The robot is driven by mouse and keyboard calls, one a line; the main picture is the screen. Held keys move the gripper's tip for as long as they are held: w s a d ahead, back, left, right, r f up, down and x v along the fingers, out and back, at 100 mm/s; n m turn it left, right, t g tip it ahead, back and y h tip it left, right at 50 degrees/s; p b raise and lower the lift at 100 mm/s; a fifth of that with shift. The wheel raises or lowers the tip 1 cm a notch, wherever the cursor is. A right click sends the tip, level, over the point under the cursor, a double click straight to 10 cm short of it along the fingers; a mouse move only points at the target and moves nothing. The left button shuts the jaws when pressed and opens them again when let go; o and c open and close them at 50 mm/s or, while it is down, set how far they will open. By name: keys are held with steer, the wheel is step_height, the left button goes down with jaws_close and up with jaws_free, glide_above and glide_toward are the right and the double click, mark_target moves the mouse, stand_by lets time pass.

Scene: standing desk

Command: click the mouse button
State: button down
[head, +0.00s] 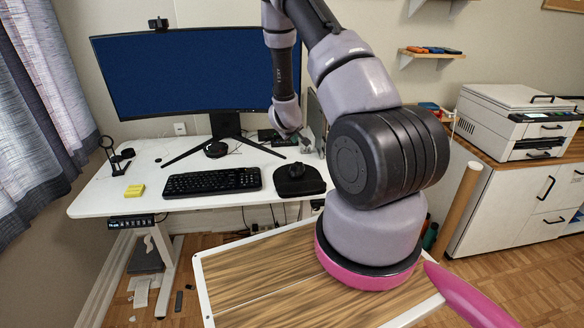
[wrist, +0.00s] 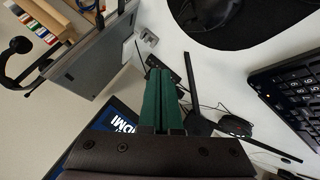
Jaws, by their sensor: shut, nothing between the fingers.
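The black mouse (head: 296,169) sits on a dark mouse pad (head: 300,187) on the white desk, right of the keyboard. In the wrist view, the mouse (wrist: 208,10) is a dark rounded shape at the top edge, partly cut off, on the pad (wrist: 262,30). My gripper (wrist: 160,73) has two green fingers that are shut together with nothing between them. It is above the back of the desk near the monitor stand, apart from the mouse. In the head view my wrist is behind the mouse, and the fingertips are hard to make out.
A black keyboard (head: 212,181) lies left of the pad. The monitor (head: 190,75) stands behind on a splayed stand (head: 226,146). A yellow note block (head: 134,190) lies at left. A printer (head: 514,122) stands on a cabinet at right. The front desk strip is clear.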

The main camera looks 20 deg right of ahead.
mark_target(294, 166)
steer(key=shift+f, duration=4.4)
steer(key=shift+f, duration=0.15)
steer(key=shift+f, duration=0.3)
steer(key=shift+s+f, duration=0.1)
steer(key=shift+f, duration=0.3)
steer(key=shift+r, duration=0.8)
steer(key=shift+r, duration=2.5)
